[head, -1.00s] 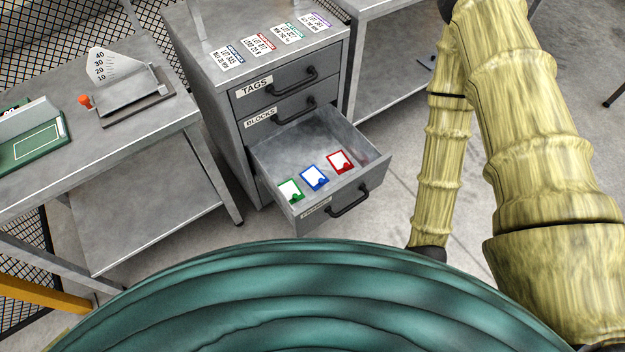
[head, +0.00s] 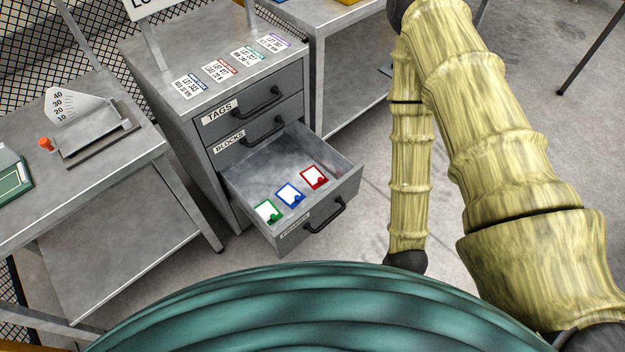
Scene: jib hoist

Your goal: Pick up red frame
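The red frame (head: 314,177) is a small red-edged card holder with a white middle. It lies flat in the open bottom drawer (head: 341,168) of the grey cabinet, at the right end of a row of frames. The blue frame (head: 291,195) lies beside it, and the green frame (head: 268,211) is at the left end. The frames sit apart from each other near the drawer's front wall. My gripper is not in view; only my yellow arm links show at the right.
The cabinet (head: 190,120) has closed TAGS and BLOCKS drawers above the open one, with several printed cards on top. Another bench (head: 352,85) stands behind right. Floor right of the drawer is bare.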

